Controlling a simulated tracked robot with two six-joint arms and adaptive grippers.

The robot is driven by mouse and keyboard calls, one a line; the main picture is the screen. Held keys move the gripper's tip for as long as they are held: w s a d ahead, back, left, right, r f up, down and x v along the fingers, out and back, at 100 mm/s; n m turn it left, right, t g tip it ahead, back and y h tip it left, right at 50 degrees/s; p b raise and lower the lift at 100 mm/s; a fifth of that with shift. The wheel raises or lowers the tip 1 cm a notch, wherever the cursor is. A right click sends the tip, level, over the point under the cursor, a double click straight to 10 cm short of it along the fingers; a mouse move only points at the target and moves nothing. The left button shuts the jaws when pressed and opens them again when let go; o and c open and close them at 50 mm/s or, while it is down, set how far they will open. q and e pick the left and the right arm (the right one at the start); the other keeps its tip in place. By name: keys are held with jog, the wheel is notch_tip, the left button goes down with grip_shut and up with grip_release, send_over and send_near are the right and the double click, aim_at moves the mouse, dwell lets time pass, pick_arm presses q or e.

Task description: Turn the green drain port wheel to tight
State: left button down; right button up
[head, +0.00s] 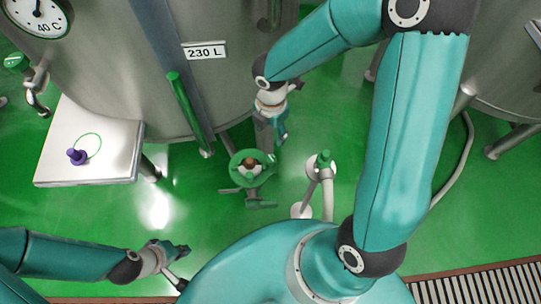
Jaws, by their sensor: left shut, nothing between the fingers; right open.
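The green drain port wheel (235,166) sits low in front of the large steel tank, left of the picture's middle. Its hub looks dark, and a metal pipe with a crossbar shows just below it. My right gripper (273,138) reaches down from above and is open. Its fingers are just above and to the right of the wheel; I cannot tell whether they touch it. My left gripper (184,264) is shut and empty at the lower left, well away from the wheel. The wheel's tight mark cannot be made out.
A white table (62,165) at left holds a purple knobbed piece (76,156). Green floor lies open at lower left.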

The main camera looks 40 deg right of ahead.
aim_at(271, 158)
notch_tip(271, 158, down, 15)
jog(key=b, duration=0.4)
jog(key=shift+f+b, duration=0.15)
jog(key=shift+b, duration=0.15)
jog(key=c, duration=1)
jog(key=shift+a, duration=0.2)
grip_shut()
jog(key=shift+w+d, duration=0.1)
